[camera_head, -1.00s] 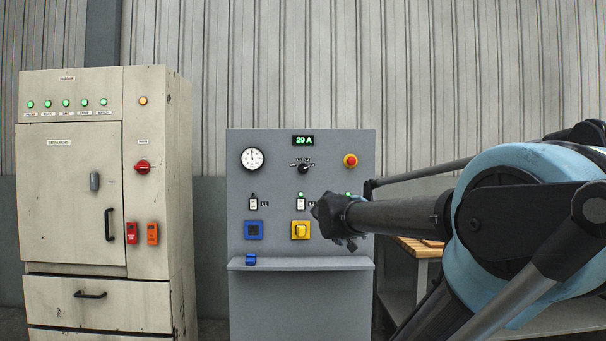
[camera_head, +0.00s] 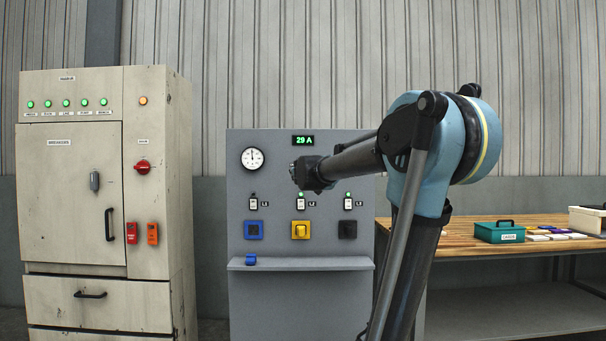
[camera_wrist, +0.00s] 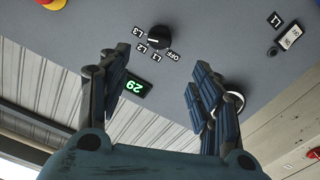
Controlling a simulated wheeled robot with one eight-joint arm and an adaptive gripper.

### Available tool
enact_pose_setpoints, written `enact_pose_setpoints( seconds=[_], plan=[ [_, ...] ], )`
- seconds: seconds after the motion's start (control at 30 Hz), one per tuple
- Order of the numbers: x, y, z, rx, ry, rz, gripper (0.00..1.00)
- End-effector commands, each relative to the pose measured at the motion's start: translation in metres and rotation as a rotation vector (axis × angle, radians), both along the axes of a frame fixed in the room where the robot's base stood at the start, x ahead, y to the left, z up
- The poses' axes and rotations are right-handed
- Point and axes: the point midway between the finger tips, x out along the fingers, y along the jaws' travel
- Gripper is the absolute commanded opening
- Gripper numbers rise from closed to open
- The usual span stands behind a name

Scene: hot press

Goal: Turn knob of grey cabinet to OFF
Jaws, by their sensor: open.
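The grey cabinet (camera_head: 300,290) stands in the middle of the head view. Its black selector knob (camera_wrist: 157,38) shows in the wrist view, ringed by labels L3, L2, L1 and OFF (camera_wrist: 174,55). A pale mark on the knob appears to point toward the L2 side, away from OFF. My gripper (camera_head: 302,174) is in front of the upper panel in the head view and hides the knob there. In the wrist view my gripper (camera_wrist: 157,68) is open and empty, its two fingers apart, with the knob beyond and between them, not touched.
The panel also has a 29 A display (camera_head: 303,140), a dial gauge (camera_head: 252,158), a red stop button (camera_wrist: 52,3), lamps and coloured sockets. A shelf (camera_head: 300,264) juts out below. A beige cabinet (camera_head: 70,190) stands left, a wooden bench (camera_head: 460,240) right.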

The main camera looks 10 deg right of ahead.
Motion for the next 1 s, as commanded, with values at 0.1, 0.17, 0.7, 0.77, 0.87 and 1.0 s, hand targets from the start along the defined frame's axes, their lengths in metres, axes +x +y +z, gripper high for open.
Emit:
enact_pose_setpoints(
  seconds=[0.1, 0.17, 0.7, 0.77, 0.87, 1.0],
  plan=[
    [0.017, -0.002, 0.000, 0.000, 0.001, -0.001, 0.58],
    [0.025, -0.003, 0.000, 0.000, 0.000, -0.002, 0.58],
    [0.098, -0.010, 0.000, -0.001, 0.000, -0.002, 0.58],
    [0.106, -0.011, 0.000, -0.001, 0.000, -0.002, 0.58],
    [0.118, -0.012, 0.000, -0.001, 0.001, -0.001, 0.58],
    [0.131, -0.013, 0.000, -0.001, 0.001, -0.001, 0.58]
  ],
)
